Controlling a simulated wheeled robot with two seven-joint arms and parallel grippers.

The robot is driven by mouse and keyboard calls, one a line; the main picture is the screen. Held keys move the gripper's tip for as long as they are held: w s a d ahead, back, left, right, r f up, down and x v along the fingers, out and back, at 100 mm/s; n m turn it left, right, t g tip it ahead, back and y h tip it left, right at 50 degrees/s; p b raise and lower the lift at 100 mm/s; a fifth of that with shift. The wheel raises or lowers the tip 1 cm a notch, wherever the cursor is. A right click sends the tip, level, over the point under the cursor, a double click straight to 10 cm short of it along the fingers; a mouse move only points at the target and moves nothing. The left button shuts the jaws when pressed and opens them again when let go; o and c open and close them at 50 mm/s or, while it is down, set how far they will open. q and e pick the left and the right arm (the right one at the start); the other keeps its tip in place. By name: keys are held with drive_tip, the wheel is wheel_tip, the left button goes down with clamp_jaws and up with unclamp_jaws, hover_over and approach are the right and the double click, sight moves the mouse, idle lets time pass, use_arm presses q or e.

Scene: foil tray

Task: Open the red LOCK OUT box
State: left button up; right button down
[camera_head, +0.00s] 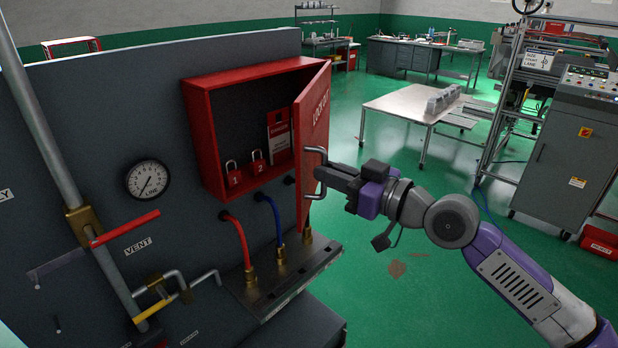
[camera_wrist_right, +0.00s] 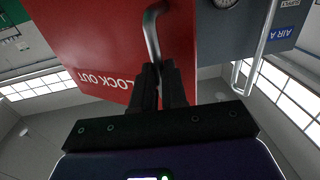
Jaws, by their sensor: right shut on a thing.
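The red LOCK OUT box (camera_head: 201,129) is mounted on a dark grey panel in the head view. Its door (camera_head: 314,128) stands swung out on the right side, so the inside shows. Inside are two red padlocks, marked 1 (camera_head: 234,173) and 2 (camera_head: 257,162), and a red and white tag (camera_head: 278,138). My right gripper (camera_head: 322,174) is shut on the door's grey handle (camera_head: 316,151). In the right wrist view the fingers (camera_wrist_right: 164,72) close around the handle (camera_wrist_right: 152,30) before the red door (camera_wrist_right: 105,45). My left gripper is not in view.
A pressure gauge (camera_head: 148,180), pipes and a red-handled vent valve (camera_head: 125,229) are on the panel left of the box. Red and blue hoses (camera_head: 272,218) run below it. Open green floor (camera_head: 400,285) lies to the right, with a white table (camera_head: 413,104) and a grey cabinet (camera_head: 560,160) beyond.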

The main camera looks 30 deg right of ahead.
drive_tip(key=s+d+n+g+y+p, duration=0.1)
drive_tip(key=s+d+n+y+p, duration=0.1)
drive_tip(key=d+p, duration=0.5)
drive_tip(key=s+d+n+g+y+p, duration=0.2)
drive_tip(key=d+p, duration=0.5)
drive_tip(key=d, duration=1.2)
drive_tip(key=shift+s+d+r+y, duration=0.2)
drive_tip(key=shift+s+y, duration=0.25)
drive_tip(key=shift+y, duration=0.35)
drive_tip(key=shift+d, duration=0.1)
